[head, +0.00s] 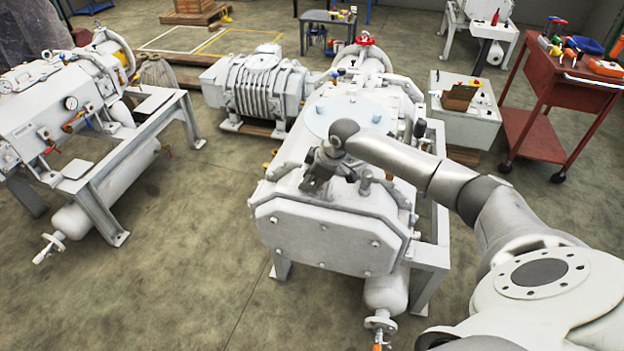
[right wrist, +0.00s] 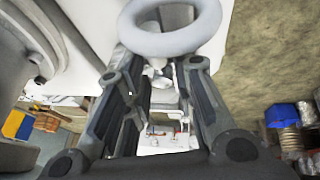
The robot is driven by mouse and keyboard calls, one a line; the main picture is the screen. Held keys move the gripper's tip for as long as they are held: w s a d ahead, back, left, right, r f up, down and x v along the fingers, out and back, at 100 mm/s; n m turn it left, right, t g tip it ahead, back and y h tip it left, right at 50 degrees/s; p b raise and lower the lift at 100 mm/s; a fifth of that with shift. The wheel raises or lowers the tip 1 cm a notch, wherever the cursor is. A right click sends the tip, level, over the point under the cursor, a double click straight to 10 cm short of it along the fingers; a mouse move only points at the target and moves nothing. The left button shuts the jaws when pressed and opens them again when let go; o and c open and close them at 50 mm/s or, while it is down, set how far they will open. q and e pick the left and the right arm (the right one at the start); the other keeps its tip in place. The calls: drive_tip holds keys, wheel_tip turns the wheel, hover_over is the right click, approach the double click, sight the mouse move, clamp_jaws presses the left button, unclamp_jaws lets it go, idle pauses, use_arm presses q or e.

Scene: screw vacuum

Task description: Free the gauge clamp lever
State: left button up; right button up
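The white vacuum pump (head: 325,238) stands in the middle of the head view. My right gripper (head: 317,182) is over its near top edge and hides part of it. In the right wrist view my right gripper (right wrist: 155,85) is open, its dark-padded fingers apart. A thick grey ring (right wrist: 172,42) is just beyond the fingertips. Small pale parts (right wrist: 160,85) show between the fingers; I cannot tell whether one is the clamp lever or whether the fingers touch anything. No gauge or clamp lever can be made out on this pump. My left gripper is not in view.
A similar white machine (head: 65,120) with gauges stands on a frame at the left. A ribbed blower (head: 255,88) is behind the pump. A red tool cart (head: 575,85) and a grey-white cabinet (head: 462,125) stand at the right. Floor (head: 190,270) is clear at the front left.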

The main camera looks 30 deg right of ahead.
drive_tip(key=shift+c, duration=0.5)
clamp_jaws()
drive_tip(key=shift+r, duration=0.1)
